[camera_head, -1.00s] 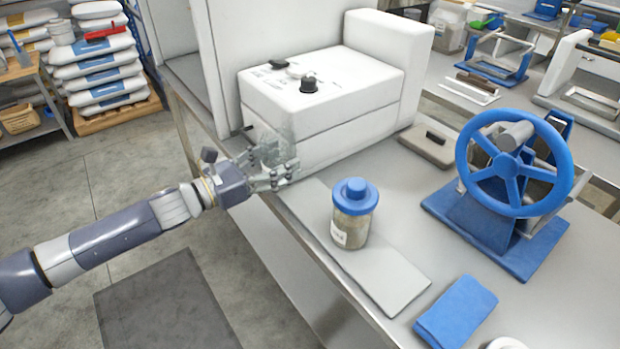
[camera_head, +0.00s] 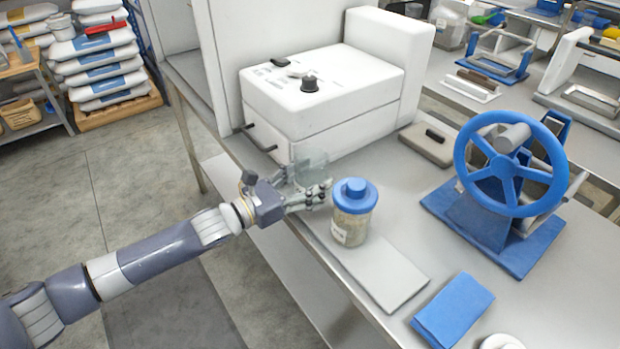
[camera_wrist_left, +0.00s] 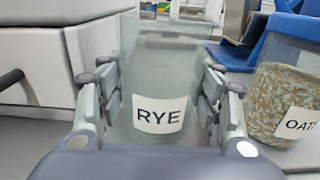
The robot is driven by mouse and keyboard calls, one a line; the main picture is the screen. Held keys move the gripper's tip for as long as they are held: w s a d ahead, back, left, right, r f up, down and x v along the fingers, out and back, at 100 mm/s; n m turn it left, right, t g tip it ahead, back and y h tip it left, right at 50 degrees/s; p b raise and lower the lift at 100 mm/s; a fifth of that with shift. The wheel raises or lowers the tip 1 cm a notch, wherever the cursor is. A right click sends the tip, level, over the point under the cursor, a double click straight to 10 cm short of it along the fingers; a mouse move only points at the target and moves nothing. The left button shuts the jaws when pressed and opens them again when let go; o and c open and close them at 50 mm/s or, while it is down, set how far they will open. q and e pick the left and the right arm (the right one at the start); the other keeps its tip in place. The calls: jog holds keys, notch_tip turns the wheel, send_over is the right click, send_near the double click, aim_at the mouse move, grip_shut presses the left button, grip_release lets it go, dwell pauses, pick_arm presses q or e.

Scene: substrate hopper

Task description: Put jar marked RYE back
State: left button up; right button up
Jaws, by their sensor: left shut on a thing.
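The clear jar marked RYE (camera_wrist_left: 160,112) stands upright between the fingers in the left wrist view, its white label facing the camera. It looks see-through and empty. In the head view the jar (camera_head: 311,166) shows faintly above the fingers. My left gripper (camera_head: 320,192) is shut on it, close to the left of a second jar (camera_head: 350,229) with a blue lid. In the left wrist view that grain-filled jar (camera_wrist_left: 283,92) has a label reading OAT, partly cut off. I cannot tell whether the RYE jar touches the bench. My right gripper is not in view.
The OAT jar stands on a pale grey mat (camera_head: 390,275) on the metal bench. A white machine (camera_head: 325,100) with dark handles is behind the gripper. A blue hand-wheel device (camera_head: 510,185) stands at right. A folded blue cloth (camera_head: 453,310) lies in front.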

pick_arm(q)
jog(key=shift+f, duration=0.2)
jog(key=o, duration=1.2)
jog(key=shift+o, duration=0.4)
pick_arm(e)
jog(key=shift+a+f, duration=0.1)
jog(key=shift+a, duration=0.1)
pick_arm(q)
jog(key=shift+r, duration=0.1)
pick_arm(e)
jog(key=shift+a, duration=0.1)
pick_arm(q)
jog(key=shift+r, duration=0.1)
jog(key=b+v, duration=0.1)
jog(key=v, duration=1.1)
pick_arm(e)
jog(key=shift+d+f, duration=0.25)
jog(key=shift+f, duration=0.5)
pick_arm(q)
jog(key=shift+w, duration=0.1)
